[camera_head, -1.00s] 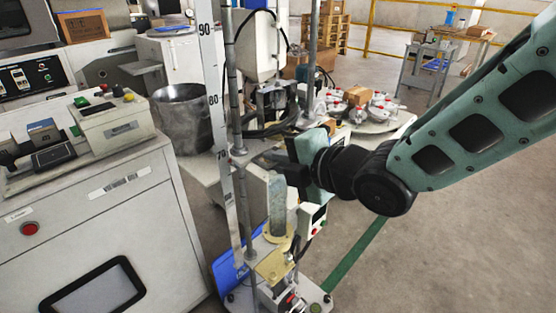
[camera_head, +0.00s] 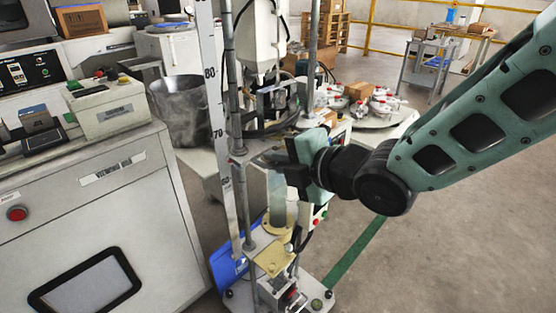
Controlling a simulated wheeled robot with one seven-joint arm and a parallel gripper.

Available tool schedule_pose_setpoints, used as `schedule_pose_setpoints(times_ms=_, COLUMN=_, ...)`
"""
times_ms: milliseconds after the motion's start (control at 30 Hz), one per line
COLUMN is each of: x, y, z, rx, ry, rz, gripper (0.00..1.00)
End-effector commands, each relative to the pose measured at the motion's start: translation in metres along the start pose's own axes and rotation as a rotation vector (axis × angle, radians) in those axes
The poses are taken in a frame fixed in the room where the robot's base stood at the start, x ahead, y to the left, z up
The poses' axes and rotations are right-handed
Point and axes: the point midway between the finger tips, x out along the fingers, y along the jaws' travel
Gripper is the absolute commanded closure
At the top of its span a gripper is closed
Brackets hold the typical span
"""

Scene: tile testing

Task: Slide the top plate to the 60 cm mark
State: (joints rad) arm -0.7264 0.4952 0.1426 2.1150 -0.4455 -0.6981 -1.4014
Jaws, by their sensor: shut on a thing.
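The test stand has upright posts and a ruler (camera_head: 217,133) marked 80, 70 and 60 from top to bottom. The top plate (camera_head: 263,159) is a thin grey plate seen almost edge-on, reaching from the collar (camera_head: 239,152) on the left post toward my gripper. It sits between the 70 and 60 marks. My gripper (camera_head: 289,167) is shut on the plate's right side; its jaws hide part of that edge. A pale upright cylinder (camera_head: 277,200) stands below the plate on the stand's yellowish base fitting (camera_head: 273,260).
A white machine cabinet (camera_head: 100,220) with controls stands close on the left. A metal bucket (camera_head: 182,112) and a round table (camera_head: 385,118) with parts are behind the stand. A small button box (camera_head: 318,215) is right of the cylinder. Floor at the right is clear.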

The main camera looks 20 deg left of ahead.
Motion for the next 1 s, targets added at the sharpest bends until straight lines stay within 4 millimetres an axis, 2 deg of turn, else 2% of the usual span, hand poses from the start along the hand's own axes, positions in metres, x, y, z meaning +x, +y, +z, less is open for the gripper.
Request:
schedule_pose_setpoints(times_ms=667, x=0.014, y=-0.040, z=0.000, rx=0.002, ry=0.000, rz=-0.003, gripper=1.00)
schedule_pose_setpoints(times_ms=700, x=0.013, y=-0.037, z=0.000, rx=0.001, ry=-0.001, rz=-0.003, gripper=0.84)
schedule_pose_setpoints(times_ms=767, x=0.012, y=-0.036, z=0.000, rx=0.001, ry=-0.001, rz=-0.003, gripper=0.71)
schedule_pose_setpoints(times_ms=1000, x=0.012, y=-0.035, z=0.000, rx=0.000, ry=0.000, rz=-0.001, gripper=0.71)
